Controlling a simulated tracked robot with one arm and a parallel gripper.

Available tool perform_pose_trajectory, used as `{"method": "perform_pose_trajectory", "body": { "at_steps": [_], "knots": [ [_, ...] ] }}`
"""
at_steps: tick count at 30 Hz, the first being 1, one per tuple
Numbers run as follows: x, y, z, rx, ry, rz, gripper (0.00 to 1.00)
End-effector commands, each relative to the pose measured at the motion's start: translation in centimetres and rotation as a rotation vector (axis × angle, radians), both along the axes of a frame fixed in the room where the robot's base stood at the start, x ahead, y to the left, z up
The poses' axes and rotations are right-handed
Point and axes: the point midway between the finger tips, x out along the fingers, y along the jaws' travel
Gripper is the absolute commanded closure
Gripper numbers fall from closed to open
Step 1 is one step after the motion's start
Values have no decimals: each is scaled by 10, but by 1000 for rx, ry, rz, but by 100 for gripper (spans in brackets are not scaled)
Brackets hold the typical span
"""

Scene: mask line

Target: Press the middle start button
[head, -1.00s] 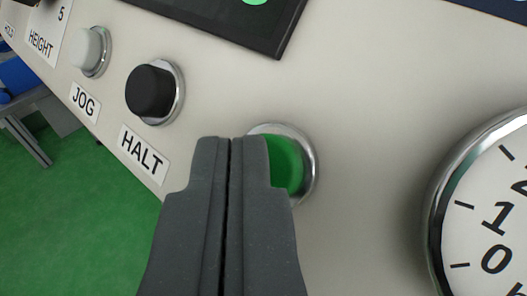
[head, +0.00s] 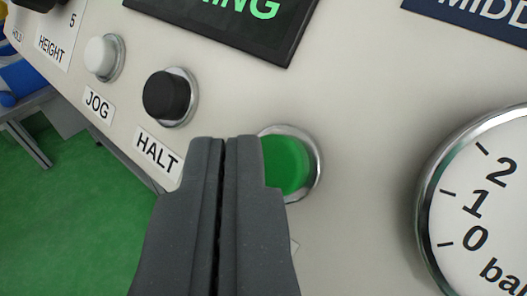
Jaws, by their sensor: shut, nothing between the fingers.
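The green button (head: 287,163) in a silver ring sits on the pale panel, right of the black HALT button. My gripper (head: 224,140) is shut and empty, its fingertips in front of the button's left edge in the picture. The gripper hides the left part of the button and its ring. I cannot tell whether the tips touch it. A dark blue sign (head: 470,18) at the top right reads "MIDD", cut off by the frame. A dark display (head: 235,22) at the top shows green letters ending in "NG".
A black button (head: 168,96) labelled HALT and a white button (head: 101,57) labelled JOG lie up and left. A round gauge (head: 485,205) stands at the right. The panel between the green button and gauge is clear. Green floor (head: 70,190) shows at lower left.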

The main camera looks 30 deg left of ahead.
Motion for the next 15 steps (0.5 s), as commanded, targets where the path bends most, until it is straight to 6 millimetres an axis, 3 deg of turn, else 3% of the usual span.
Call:
{"method": "perform_pose_trajectory", "body": {
  "at_steps": [15],
  "knots": [
    [-13,0,12,-2,-3,1,100]
  ]
}}
